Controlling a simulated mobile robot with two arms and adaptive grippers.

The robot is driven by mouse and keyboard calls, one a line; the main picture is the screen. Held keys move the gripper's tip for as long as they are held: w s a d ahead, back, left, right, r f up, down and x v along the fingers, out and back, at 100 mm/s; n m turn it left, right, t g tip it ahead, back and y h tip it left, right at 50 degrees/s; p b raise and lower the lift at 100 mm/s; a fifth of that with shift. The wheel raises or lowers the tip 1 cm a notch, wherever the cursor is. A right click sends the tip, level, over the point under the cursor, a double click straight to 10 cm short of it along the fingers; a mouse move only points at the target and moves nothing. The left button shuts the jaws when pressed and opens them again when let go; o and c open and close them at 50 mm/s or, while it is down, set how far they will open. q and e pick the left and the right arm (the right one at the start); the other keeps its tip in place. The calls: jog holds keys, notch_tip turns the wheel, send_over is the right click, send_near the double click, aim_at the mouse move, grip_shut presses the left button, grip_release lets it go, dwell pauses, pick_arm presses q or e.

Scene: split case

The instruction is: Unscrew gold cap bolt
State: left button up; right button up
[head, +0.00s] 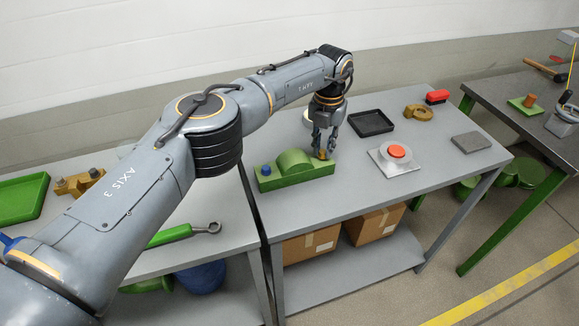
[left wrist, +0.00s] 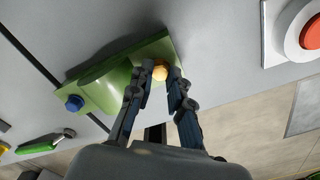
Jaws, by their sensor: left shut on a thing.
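The green split case (head: 292,165) lies on the grey bench, with a rounded hump in its middle. A blue bolt (head: 266,170) stands on its left end and also shows in the left wrist view (left wrist: 74,103). The gold cap bolt (left wrist: 160,70) is on the opposite end of the case. My left gripper (head: 322,154) points down over that end. In the left wrist view its fingers (left wrist: 157,77) are on either side of the gold bolt and shut on it. In the head view the fingers partly hide the bolt. My right gripper is out of view.
A black tray (head: 371,123) and a red button on a pale block (head: 397,152) are right of the case. A brass part (head: 418,112), a red item (head: 437,97) and a grey pad (head: 471,142) lie farther right. A green-handled wrench (head: 180,234) lies on the left bench.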

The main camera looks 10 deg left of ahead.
aim_at(323, 151)
pick_arm(q)
grip_shut()
jog(key=shift+r, duration=0.1)
jog(key=shift+r+p, duration=1.2)
jog(key=shift+r, duration=0.9)
